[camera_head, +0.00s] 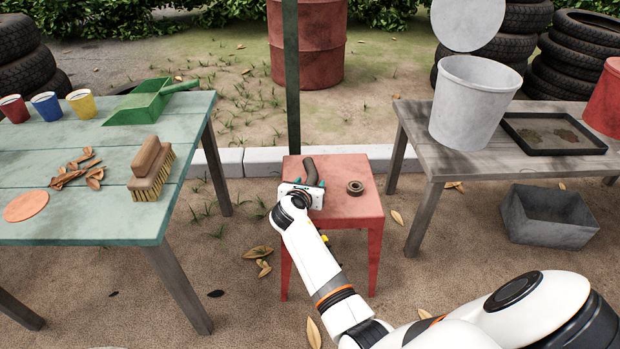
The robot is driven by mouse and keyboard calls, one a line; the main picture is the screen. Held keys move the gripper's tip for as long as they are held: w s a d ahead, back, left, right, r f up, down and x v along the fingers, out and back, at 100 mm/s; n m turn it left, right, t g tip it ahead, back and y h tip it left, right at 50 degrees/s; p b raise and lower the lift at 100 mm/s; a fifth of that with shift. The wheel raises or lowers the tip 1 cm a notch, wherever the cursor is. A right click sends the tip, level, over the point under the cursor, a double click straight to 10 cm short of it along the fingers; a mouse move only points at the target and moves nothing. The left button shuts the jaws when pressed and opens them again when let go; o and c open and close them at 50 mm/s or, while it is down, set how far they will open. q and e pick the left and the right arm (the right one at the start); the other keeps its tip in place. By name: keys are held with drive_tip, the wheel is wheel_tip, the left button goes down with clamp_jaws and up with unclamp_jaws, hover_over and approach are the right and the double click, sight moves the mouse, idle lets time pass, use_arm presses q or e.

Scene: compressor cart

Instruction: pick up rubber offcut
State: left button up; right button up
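A dark brown curved piece (311,171), which looks like the rubber offcut, lies on the small red stool (345,212). Its near end is hidden by my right gripper (302,184). The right gripper is over the left part of the stool top, at the near end of the piece. Its teal fingertips show apart, one on each side of the piece, so it looks open. I cannot tell whether the fingers touch the piece. A small brown ring (355,187) lies on the stool to the right. My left gripper is not in view.
A green table (70,225) at left holds a brush (151,176), dustpan (139,106), dry leaves and small cups. A grey wooden table (412,120) at right holds a white bucket (474,104) and black tray (553,152). A grey bin (549,222) stands below. A post (291,80) rises behind the stool.

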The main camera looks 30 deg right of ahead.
drive_tip(key=c, duration=1)
drive_tip(key=shift+o, duration=0.2)
drive_tip(key=shift+r, duration=0.1)
